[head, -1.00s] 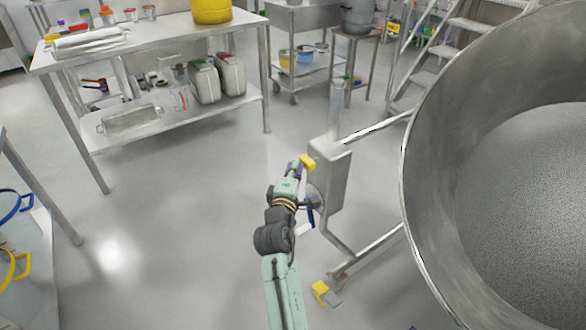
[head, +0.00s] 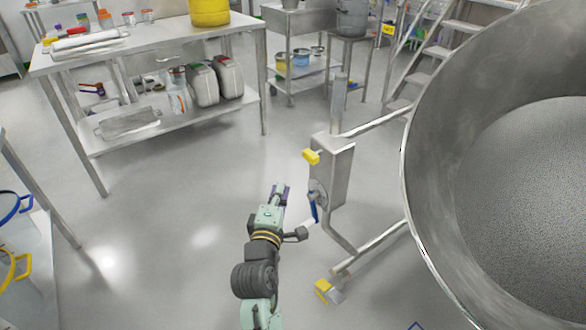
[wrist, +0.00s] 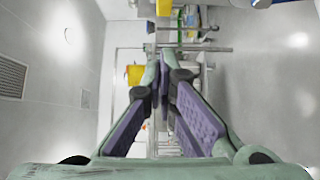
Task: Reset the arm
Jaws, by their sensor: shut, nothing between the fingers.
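My gripper (head: 282,190) is at the end of my green and black arm, in the lower middle of the head view. It is over open floor, to the left of a steel post unit with a yellow knob (head: 312,157) and a blue-handled crank (head: 314,208). A gap shows between my gripper and this unit. In the wrist view my gripper (wrist: 163,88) shows its purple finger pads meeting at the tips, with nothing held between them.
A large steel vessel (head: 425,215) fills the right side. A steel table (head: 150,42) with a lower shelf stands at the upper left, and steps (head: 432,52) stand at the back. A yellow pedal (head: 322,289) is near the floor. The floor (head: 170,220) at left-centre is clear.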

